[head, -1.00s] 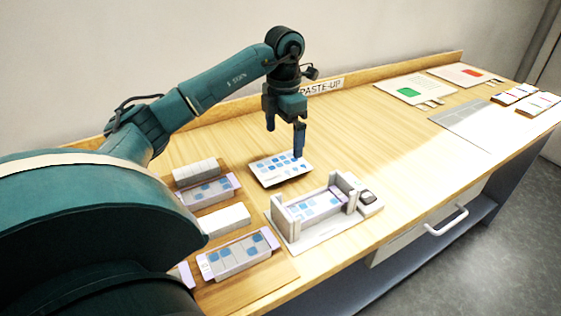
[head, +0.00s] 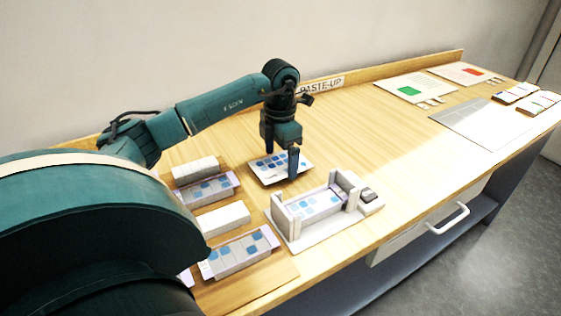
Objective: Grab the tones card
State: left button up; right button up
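A white card (head: 262,167) with rows of blue squares, which looks like the tones card, lies on the table at mid-picture; its lettering is too small to read. My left gripper (head: 280,158) points down over this card, its two fingers apart with nothing seen between them. The near finger hides part of the card, and I cannot tell whether the tips touch it. A similar blue-squared card (head: 318,205) lies in the grey walled holder (head: 287,224) in front. My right gripper is not in view.
Grey blocks (head: 225,218) and lilac-edged trays with blue squares (head: 240,253) stand at the left. A paste-up sign (head: 322,86) is at the back edge. Boards with a green patch (head: 408,88) and a red patch lie far right.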

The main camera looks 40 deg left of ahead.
pick_arm(q)
jog(key=c, duration=0.6)
